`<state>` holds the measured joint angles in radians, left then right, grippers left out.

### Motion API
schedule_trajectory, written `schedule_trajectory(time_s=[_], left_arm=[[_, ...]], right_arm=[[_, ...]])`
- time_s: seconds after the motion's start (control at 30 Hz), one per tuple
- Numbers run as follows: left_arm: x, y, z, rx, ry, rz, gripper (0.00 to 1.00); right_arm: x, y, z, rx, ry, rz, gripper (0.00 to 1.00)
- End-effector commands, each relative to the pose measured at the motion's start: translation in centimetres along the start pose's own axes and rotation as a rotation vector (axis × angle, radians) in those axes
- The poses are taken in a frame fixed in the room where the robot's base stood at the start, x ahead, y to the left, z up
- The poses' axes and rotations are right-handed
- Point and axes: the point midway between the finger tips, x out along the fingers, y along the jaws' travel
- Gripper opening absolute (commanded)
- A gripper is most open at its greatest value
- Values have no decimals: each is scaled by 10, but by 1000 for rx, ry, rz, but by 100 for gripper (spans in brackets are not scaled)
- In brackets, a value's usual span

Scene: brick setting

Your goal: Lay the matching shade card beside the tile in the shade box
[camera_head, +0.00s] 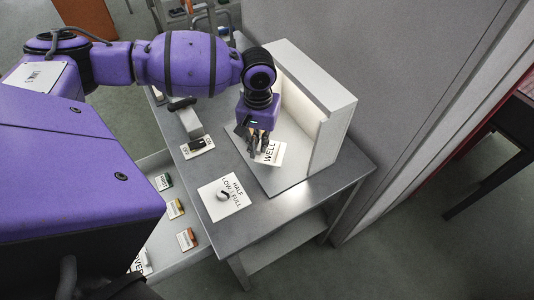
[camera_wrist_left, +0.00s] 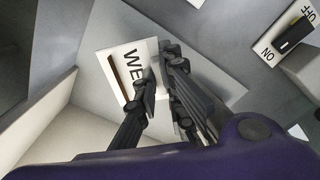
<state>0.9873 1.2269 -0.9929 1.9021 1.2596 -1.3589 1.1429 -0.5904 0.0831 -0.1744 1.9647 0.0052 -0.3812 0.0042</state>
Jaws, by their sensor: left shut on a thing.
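The shade box (camera_head: 333,132) is the pale, open-fronted box on the grey table. A white piece lettered WELL (camera_head: 270,152) lies on its floor; in the left wrist view the lettered piece (camera_wrist_left: 117,66) has a reddish-brown strip along one side. My left gripper (camera_head: 259,148) reaches down into the box over that piece. In the left wrist view its fingers (camera_wrist_left: 161,68) are close together, shut on what seems a thin shade card, mostly hidden between them. I cannot make out the tile separately.
A white plate with a knob (camera_head: 225,196), lettered LOW, HALF and FULL, sits on the table in front of the box. A switch plate (camera_head: 197,147) is left of the box. The grey table's front right corner is clear. A wall stands behind.

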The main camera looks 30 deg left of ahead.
Motion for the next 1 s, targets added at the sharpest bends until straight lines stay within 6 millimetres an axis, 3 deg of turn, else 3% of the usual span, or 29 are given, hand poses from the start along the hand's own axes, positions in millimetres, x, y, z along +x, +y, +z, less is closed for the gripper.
schedule_trajectory(time_s=[0.27,0.5,0.9,0.93,1.0], left_arm=[[17,15,-2,1,0,0,0],[50,18,-2,-1,0,0,0],[54,18,-2,0,2,1,0],[54,18,-2,0,2,1,13],[54,18,-2,0,2,0,22]], right_arm=[[1,1,2,0,-1,2,40],[2,3,6,-1,-5,5,40],[2,4,1,-1,3,6,40],[2,3,2,-2,2,6,40],[2,3,2,-1,2,6,40]])
